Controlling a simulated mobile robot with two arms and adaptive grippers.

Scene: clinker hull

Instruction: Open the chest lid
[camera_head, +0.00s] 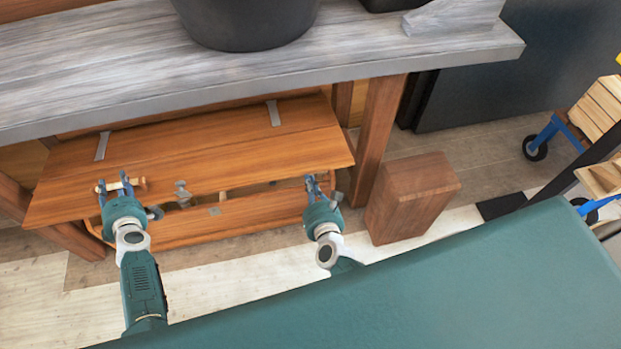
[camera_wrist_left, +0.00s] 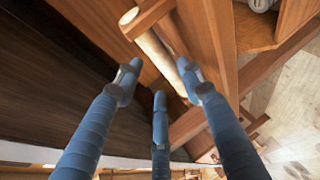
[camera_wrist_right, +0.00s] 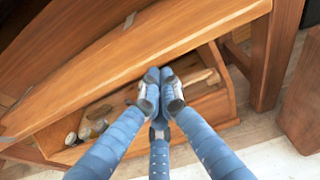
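The wooden chest (camera_head: 250,215) sits under the workbench. Its lid (camera_head: 205,150) is tilted partly up, with a gap along the front edge and contents showing inside. My left gripper (camera_head: 120,178) is at the lid's front left, by a round wooden handle (camera_head: 140,184). In the left wrist view its fingers (camera_wrist_left: 160,78) are spread, with the handle (camera_wrist_left: 152,48) running close to them; contact cannot be told. My right gripper (camera_head: 313,184) is at the lid's front right edge. In the right wrist view its fingertips (camera_wrist_right: 160,78) are together at the gap, with nothing visible between them.
The grey workbench top (camera_head: 330,50) overhangs the chest's back and carries a dark pot (camera_head: 245,20). A bench leg (camera_head: 380,130) and a wooden block (camera_head: 410,195) stand right of the chest. A blue-framed cart (camera_head: 555,135) is at far right. Floor in front is partly clear.

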